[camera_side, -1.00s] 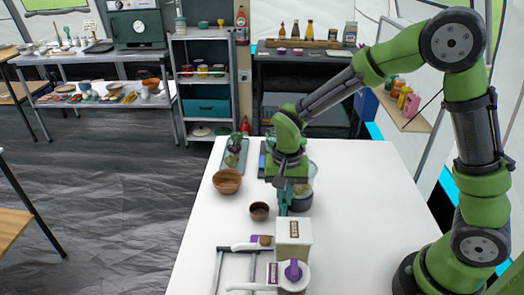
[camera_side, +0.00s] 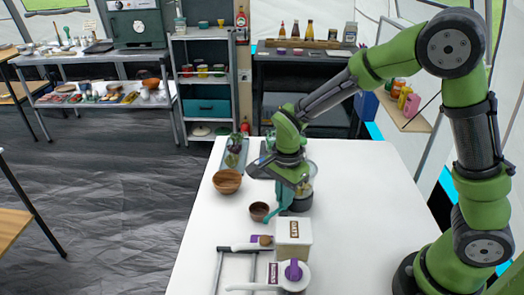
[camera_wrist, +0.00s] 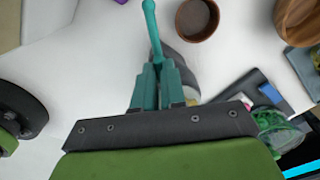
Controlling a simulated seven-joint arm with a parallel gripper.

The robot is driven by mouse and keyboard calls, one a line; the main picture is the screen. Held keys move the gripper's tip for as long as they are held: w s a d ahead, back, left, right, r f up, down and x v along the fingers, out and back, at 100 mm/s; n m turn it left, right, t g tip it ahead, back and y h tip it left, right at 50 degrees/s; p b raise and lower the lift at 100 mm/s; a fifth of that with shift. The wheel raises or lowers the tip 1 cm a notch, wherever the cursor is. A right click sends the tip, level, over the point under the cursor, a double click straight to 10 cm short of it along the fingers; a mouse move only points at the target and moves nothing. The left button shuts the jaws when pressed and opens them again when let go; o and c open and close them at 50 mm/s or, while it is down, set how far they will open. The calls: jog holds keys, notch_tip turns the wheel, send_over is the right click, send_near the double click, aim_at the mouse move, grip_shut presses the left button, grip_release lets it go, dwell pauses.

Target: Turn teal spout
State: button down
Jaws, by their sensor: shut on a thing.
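The teal spout (camera_wrist: 152,30) is a thin lever with a rounded tip. In the wrist view it runs up from between the teal fingers of my gripper (camera_wrist: 156,78), which are closed around its near end. In the side view the spout (camera_side: 273,213) points down and left, its tip by the small brown cup. My gripper (camera_side: 286,190) is tilted beside a dark-based container with a clear top (camera_side: 302,204), which it partly hides. Where the spout joins that container is hidden.
The small brown cup (camera_side: 259,211) and a wooden bowl (camera_side: 228,181) stand to the left. The table's right side is clear.

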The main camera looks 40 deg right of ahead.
jog(key=m, duration=0.5)
jog(key=shift+m, duration=0.3)
jog(key=m, duration=0.5)
dwell(0.4)
jog(key=c, duration=1.2)
grip_release()
